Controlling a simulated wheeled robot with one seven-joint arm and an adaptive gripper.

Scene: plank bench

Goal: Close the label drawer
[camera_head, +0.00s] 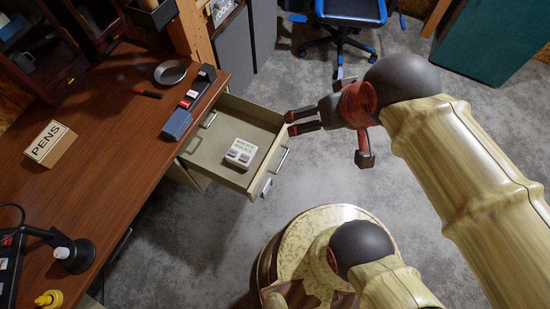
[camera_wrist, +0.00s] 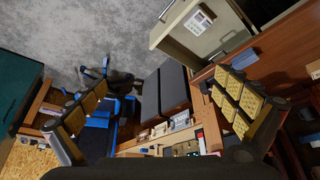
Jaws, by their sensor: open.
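A beige drawer (camera_head: 232,112) stands pulled out from under the wooden desk in the head view. A metal handle (camera_head: 282,160) is on its front, with a small pale piece (camera_head: 266,188) near the front's lower end. A small white box with printed lettering (camera_head: 241,153) lies inside. The drawer also shows at the top of the wrist view (camera_wrist: 178,32), with the white box (camera_wrist: 199,22) in it. My gripper (camera_head: 289,121) is open and empty by the drawer's upper right corner. Whether it touches the drawer is unclear. Its two padded fingers stand wide apart in the wrist view (camera_wrist: 165,88).
The desk (camera_head: 115,120) holds a PENS box (camera_head: 50,144), a grey dish (camera_head: 170,73), a dark long tray (camera_head: 190,103) and a black lamp-like item (camera_head: 73,252). A blue chair (camera_head: 350,12) and grey cabinets (camera_head: 232,50) stand behind. Bare concrete floor lies in front of the drawer.

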